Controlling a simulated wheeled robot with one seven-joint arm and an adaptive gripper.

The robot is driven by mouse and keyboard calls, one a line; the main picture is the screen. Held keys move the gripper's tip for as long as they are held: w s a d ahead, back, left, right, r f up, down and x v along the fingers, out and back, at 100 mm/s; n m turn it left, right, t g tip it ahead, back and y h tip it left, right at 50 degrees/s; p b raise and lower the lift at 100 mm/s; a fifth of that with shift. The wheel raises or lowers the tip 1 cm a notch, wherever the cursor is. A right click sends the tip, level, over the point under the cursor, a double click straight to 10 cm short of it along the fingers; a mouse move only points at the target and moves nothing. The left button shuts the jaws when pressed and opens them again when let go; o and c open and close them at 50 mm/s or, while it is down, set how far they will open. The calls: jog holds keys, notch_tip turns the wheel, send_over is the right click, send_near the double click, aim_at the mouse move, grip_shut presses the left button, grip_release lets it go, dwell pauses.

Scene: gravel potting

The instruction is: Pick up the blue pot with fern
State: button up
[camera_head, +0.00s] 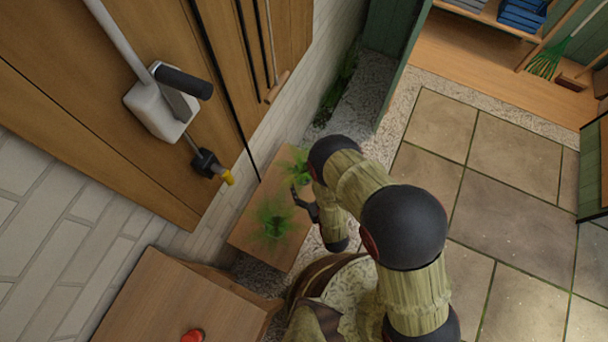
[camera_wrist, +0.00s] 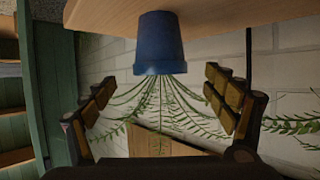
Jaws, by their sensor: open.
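The blue pot (camera_wrist: 160,42) shows upside down in the wrist view, standing on a wooden surface (camera_wrist: 235,14), with thin green fern fronds (camera_wrist: 160,105) spreading from its rim. My gripper (camera_wrist: 158,98) is open, its fingers apart to the left and right of the fronds. The pot lies ahead between the fingers, with no visible contact. In the head view my gripper (camera_head: 304,202) is beside the farther fern (camera_head: 298,165) on a small wooden table (camera_head: 245,228). My arm and gripper largely hide that fern's pot.
A second fern (camera_head: 272,220) stands on the same table, nearer in the head view; its fronds (camera_wrist: 292,125) show at the right of the wrist view. A white brick wall (camera_head: 80,235) is behind. A wooden box with a red object (camera_head: 194,336) is at lower left. Paving (camera_head: 505,215) on the right is clear.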

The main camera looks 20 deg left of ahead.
aim_at(306, 176)
jog(key=b+x, duration=0.2)
jog(key=x, duration=0.4)
jog(key=shift+f+b, duration=0.15)
jog(key=shift+b, duration=0.2)
jog(key=shift+c, duration=1.2)
jog(key=shift+a, duration=0.1)
jog(key=c, duration=1.4)
